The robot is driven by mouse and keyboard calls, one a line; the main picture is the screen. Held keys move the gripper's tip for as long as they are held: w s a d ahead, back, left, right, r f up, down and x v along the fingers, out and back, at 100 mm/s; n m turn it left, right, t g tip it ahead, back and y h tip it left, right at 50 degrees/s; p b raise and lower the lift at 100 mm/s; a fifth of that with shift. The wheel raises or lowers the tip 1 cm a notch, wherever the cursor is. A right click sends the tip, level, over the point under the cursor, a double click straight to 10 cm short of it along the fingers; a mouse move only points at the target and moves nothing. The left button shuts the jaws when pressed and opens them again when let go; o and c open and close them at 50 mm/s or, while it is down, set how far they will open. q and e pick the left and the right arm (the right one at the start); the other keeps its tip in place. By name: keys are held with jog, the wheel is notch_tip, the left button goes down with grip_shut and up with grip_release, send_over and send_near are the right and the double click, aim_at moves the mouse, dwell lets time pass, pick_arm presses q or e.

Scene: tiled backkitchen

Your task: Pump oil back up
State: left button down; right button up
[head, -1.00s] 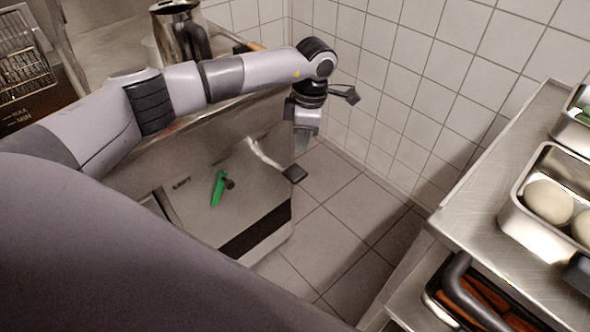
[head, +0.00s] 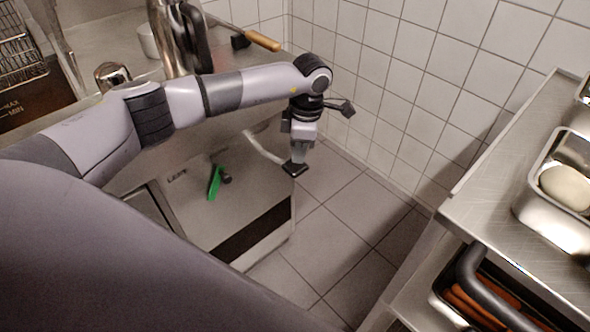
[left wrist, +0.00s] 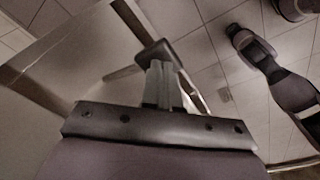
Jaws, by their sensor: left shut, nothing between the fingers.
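The fryer cabinet (head: 160,228) has a bent metal lever (head: 262,150) on its front with a black handle pad (head: 295,169) at its end. A green handle (head: 215,182) also sits on the front. My left gripper (head: 299,160) is shut and empty, pointing down at the pad. In the left wrist view its closed fingertips (left wrist: 162,66) are right by the pad (left wrist: 158,53); I cannot tell whether they touch it. My right gripper is out of view.
A steel shelf (head: 480,200) with metal pans stands at the right. A tiled wall (head: 400,90) closes off the back. A tool with a wooden handle (head: 263,41) and a metal pot (head: 172,35) are on the counter. The tiled floor (head: 340,225) between is clear.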

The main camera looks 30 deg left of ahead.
aim_at(298, 165)
pick_arm(q)
jog(key=shift+f, duration=0.45)
jog(key=shift+f, duration=0.1)
notch_tip(298, 165, down, 4)
jog(key=b, duration=0.3)
jog(key=shift+f+b, duration=0.1)
jog(key=shift+b, duration=0.2)
jog(key=shift+a+f, duration=0.1)
jog(key=shift+a, duration=0.15)
